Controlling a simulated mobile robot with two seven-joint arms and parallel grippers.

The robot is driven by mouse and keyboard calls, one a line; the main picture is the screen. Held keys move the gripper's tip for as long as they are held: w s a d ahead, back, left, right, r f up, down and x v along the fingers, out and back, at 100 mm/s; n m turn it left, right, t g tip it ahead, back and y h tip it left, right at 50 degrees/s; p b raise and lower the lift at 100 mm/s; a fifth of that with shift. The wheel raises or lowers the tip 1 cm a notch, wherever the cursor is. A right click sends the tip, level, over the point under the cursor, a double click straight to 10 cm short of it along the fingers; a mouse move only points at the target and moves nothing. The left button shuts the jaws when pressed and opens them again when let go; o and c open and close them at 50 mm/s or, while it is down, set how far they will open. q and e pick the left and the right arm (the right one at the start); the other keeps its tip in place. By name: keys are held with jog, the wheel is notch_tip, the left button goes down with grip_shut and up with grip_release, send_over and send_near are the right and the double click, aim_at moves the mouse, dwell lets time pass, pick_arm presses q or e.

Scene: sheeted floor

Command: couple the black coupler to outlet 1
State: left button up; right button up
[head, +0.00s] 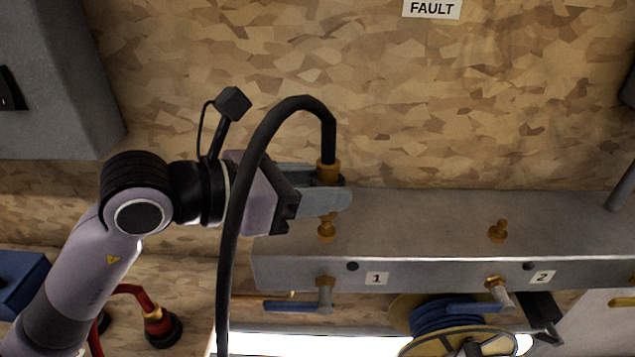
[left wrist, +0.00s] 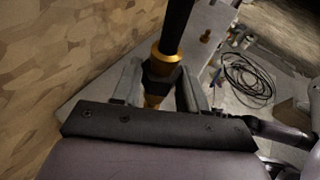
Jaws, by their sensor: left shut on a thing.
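The black coupler with brass parts (head: 328,172) is on the end of a black hose (head: 240,200) that loops up and over. My left gripper (head: 325,195) is shut on the coupler and holds it upright. In the left wrist view the coupler (left wrist: 165,65) sits between the two fingers (left wrist: 158,88). The brass outlet 1 (head: 326,230) stands on top of the grey manifold (head: 420,225), directly below the coupler in the head view. The fingers partly hide where coupler and outlet meet, so I cannot tell whether they touch. My right gripper is not in view.
Outlet 2 (head: 498,231) stands bare farther right on the manifold. Blue-handled valves (head: 300,306) hang below its front. A red hose with a brass and black end (head: 158,325) is at lower left. A grey cabinet (head: 55,80) is at upper left. A hose reel (head: 455,340) is below.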

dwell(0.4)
pick_arm(q)
jog(key=shift+f+b, duration=0.4)
jog(key=shift+b, duration=0.1)
dwell(0.5)
jog(key=shift+f+b, duration=1.15)
jog(key=shift+b, duration=0.1)
jog(key=shift+c, duration=0.4)
jog(key=o, duration=1.3)
jog(key=shift+c, duration=0.2)
